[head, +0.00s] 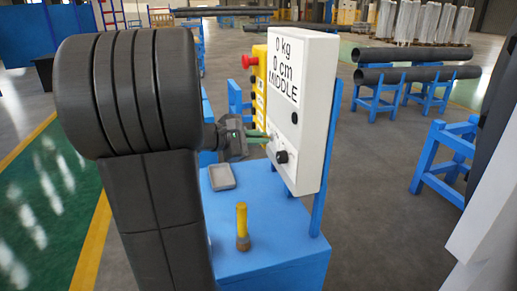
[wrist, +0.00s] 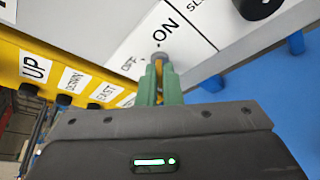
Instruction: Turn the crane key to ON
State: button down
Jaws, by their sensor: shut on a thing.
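The white control box (head: 312,115) stands on a blue stand and reads "0 kg, 0 cm, MIDDLE". My gripper (head: 263,136) is at its lower front face, coming from the left. In the wrist view my gripper's green fingers (wrist: 160,72) are closed together on the crane key (wrist: 159,56), a small grey round part on the panel between the "OFF" and "ON" labels. The fingers hide most of the key, so I cannot tell which label it points to. In the head view my gripper hides the key.
A black knob (head: 283,157) sits just below and right of my gripper. A yellow button panel (head: 258,88) with a red button (head: 249,61) is beside the box. A grey tray (head: 222,176) and a yellow-handled tool (head: 242,226) are on the blue table (head: 275,262).

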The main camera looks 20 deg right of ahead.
dwell(0.3)
jog(key=c, duration=1.6)
grip_release()
jog(key=shift+a, duration=0.1)
jog(key=v, duration=1.3)
jog(key=shift+a, duration=0.3)
jog(key=x, duration=1.3)
jog(key=shift+d, duration=0.4)
